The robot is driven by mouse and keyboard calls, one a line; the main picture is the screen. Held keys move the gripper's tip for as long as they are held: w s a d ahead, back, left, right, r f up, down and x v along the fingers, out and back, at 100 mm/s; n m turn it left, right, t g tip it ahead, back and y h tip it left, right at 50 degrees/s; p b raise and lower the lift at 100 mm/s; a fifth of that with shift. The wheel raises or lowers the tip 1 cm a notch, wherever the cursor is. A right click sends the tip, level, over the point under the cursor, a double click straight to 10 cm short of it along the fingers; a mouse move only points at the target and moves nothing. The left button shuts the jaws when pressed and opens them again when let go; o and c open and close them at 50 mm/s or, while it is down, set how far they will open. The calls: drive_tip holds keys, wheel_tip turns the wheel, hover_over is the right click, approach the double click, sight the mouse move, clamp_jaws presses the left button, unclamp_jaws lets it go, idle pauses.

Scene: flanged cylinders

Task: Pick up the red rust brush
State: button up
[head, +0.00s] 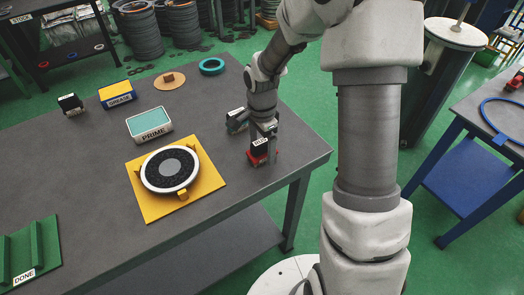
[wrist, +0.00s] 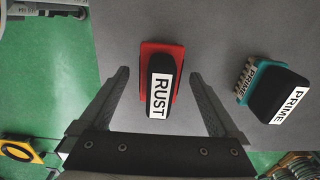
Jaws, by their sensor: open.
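The red rust brush (head: 257,159) stands near the right edge of the grey table, with a black grip on a red base. In the wrist view the rust brush (wrist: 161,85) shows its white RUST label and lies between the two finger lines. My gripper (head: 262,137) is above the brush in the head view and partly hides it. In the wrist view my gripper (wrist: 158,76) has its fingers spread wide, one on each side of the brush, with visible gaps. Whether the fingertips are level with the brush is hard to tell.
A teal prime brush (wrist: 272,91) stands close to the rust brush. A yellow plate (head: 208,184) with a round flange lies to the left, behind it a PRIME tray (head: 150,122) and a GREASE box (head: 117,95). A green DONE rack (head: 35,252) is front left.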

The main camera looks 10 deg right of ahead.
sight(265, 141)
drive_tip(key=shift+f, duration=0.4)
drive_tip(key=shift+c, duration=0.3)
clamp_jaws()
drive_tip(key=shift+r, duration=0.2)
drive_tip(key=shift+r, duration=0.25)
drive_tip(key=r, duration=0.4)
drive_tip(key=shift+s+d+p, duration=0.15)
drive_tip(key=shift+d+p, duration=0.15)
drive_tip(key=s+d+r, duration=0.5)
drive_tip(key=d+r, duration=0.1)
drive_tip(key=d, duration=0.3)
drive_tip(key=shift+s+d+p, duration=0.25)
drive_tip(key=shift+p, duration=0.1)
